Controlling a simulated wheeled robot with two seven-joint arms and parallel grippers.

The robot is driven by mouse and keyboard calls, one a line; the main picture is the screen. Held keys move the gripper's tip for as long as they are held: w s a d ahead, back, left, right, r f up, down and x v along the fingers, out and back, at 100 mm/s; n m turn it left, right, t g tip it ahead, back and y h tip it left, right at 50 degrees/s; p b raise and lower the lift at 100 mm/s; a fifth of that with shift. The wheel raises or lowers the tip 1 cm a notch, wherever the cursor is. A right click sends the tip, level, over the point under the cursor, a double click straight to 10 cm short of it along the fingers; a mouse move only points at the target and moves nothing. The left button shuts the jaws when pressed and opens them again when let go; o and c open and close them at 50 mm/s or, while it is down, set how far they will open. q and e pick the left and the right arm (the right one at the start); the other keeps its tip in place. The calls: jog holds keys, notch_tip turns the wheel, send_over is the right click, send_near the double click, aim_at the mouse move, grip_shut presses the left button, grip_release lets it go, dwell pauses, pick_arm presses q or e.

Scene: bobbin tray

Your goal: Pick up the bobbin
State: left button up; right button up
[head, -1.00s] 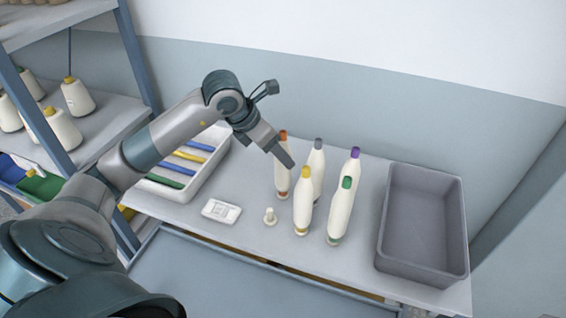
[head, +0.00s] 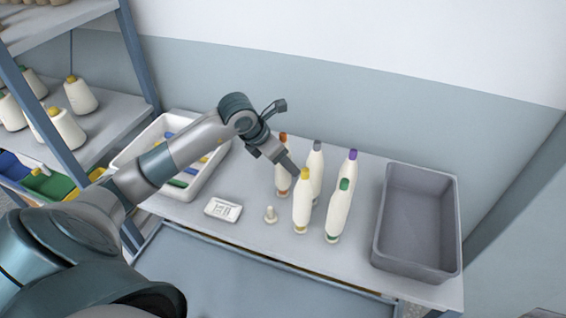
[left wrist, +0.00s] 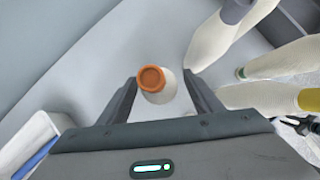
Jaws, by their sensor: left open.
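Several tall cream bobbins stand upright on the table. The orange-topped bobbin (head: 283,180) is at the back left of the group. Beside it are the grey-topped bobbin (head: 316,168), the yellow-topped bobbin (head: 302,212), the green-topped bobbin (head: 339,212) and the purple-topped bobbin (head: 351,163). My left gripper (head: 290,166) is at the orange-topped bobbin's upper part, partly covering it in the head view. In the left wrist view the open fingers (left wrist: 160,80) stand on either side of the orange top (left wrist: 151,79), with gaps visible.
A white tray (head: 212,178) with coloured bars stands at left. A small white plate (head: 223,209) and a small pale peg (head: 270,215) lie in front. An empty grey bin (head: 377,230) is at right. Shelving with cones stands at far left.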

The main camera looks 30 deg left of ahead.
aim_at(284, 133)
pick_arm(q)
jog(key=c, duration=1.2)
jog(key=shift+r, duration=0.1)
notch_tip(284, 133, up, 10)
jog(key=p, duration=0.4)
